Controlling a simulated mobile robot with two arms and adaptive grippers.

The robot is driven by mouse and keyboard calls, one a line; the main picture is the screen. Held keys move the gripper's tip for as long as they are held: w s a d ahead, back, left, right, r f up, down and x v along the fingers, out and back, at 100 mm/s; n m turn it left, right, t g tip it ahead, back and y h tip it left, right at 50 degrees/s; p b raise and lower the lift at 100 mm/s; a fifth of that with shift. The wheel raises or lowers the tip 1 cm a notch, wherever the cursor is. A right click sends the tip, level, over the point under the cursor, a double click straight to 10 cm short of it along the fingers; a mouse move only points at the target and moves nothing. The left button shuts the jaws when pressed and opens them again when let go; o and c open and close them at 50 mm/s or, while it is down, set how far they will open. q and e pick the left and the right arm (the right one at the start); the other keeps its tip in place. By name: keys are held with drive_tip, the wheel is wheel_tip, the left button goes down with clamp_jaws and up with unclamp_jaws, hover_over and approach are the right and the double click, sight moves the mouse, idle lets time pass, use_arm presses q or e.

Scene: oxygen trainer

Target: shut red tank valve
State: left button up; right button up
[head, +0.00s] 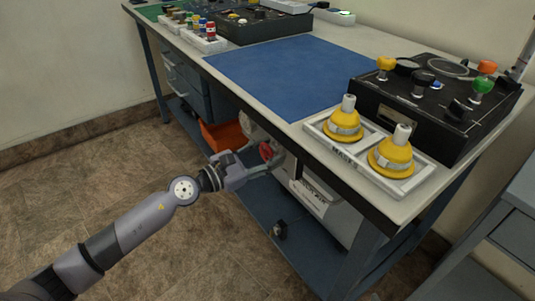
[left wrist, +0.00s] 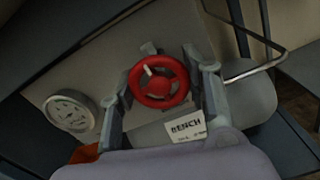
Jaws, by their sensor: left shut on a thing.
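The red tank valve (left wrist: 159,82) is a round red handwheel with a white mark on its hub. In the left wrist view it sits between the two fingers of my left gripper (left wrist: 160,88), which are closed around its rim. In the head view the red valve (head: 266,151) shows just beyond the fingertips of my left gripper (head: 262,166), under the front edge of the bench. A round gauge (left wrist: 70,112) is left of the valve in the wrist view. A label reading "BENCH" (left wrist: 186,129) hangs below it. My right gripper is not seen.
The bench (head: 235,87) with a blue mat (head: 290,73) overhangs the valve. Two yellow cones stand in a white tray (head: 352,164) near its front edge. An orange bin (head: 226,136) is under the bench. The floor in front is clear.

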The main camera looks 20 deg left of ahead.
use_arm(q)
drive_tip(key=shift+f, duration=0.2)
idle(0.3)
drive_tip(key=o, duration=1.2)
drive_tip(key=shift+r, duration=0.15)
drive_tip(key=v, duration=1.2)
drive_tip(key=shift+a, duration=0.1)
